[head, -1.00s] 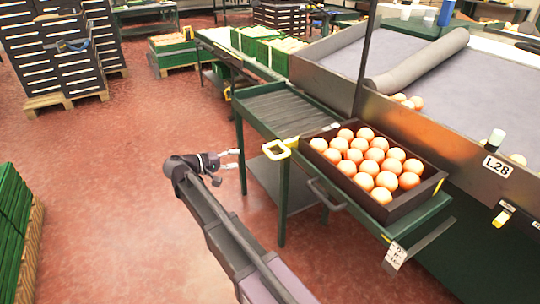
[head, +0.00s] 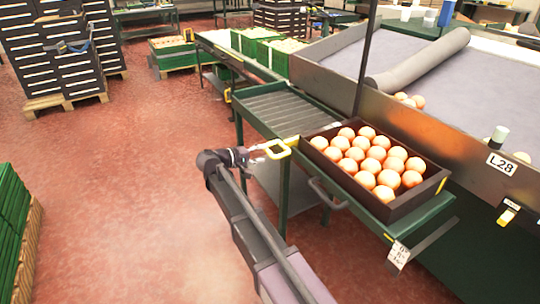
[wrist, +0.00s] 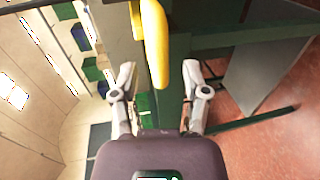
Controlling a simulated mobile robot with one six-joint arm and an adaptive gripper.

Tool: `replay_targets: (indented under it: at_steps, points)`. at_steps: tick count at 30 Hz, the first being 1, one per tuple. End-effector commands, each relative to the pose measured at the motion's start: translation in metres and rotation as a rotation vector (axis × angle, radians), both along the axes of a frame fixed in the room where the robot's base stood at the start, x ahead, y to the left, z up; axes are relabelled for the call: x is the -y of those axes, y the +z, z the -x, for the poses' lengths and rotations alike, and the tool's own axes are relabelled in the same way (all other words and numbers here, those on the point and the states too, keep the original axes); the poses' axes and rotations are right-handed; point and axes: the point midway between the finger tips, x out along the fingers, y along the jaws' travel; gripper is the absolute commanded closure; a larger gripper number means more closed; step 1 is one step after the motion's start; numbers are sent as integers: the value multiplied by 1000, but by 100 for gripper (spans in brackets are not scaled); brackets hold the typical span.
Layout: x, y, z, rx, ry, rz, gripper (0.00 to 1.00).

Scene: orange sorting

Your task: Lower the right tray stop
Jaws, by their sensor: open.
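In the wrist view the yellow handle (wrist: 154,45) reaches down from the top between my two fingers. My gripper (head: 268,151) is at the handle in the head view, and its fingertips overlap it there. In the wrist view my gripper (wrist: 158,78) is open, with one finger on each side of the handle's lower end. I cannot tell whether either finger touches it.
A dark tray (head: 420,201) full of oranges stands on the table's near half. The roller bed (head: 287,112) behind it is empty. A green table leg (head: 284,198) stands below the handle. Red floor (head: 110,180) is clear at left.

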Motion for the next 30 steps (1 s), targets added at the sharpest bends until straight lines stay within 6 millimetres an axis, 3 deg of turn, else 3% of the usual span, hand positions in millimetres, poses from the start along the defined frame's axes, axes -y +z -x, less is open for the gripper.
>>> replay_targets:
  at_steps: [9,21,23,27,28,30]
  points:
    - [26,-7,-17,0,-1,0,40]
    - [29,-7,-20,0,0,0,40]
    - [29,-7,-20,0,0,0,52]
    - [29,-7,-20,0,0,0,94]
    - [29,-7,-20,0,0,0,100]
    - [29,-7,-20,0,0,0,100]
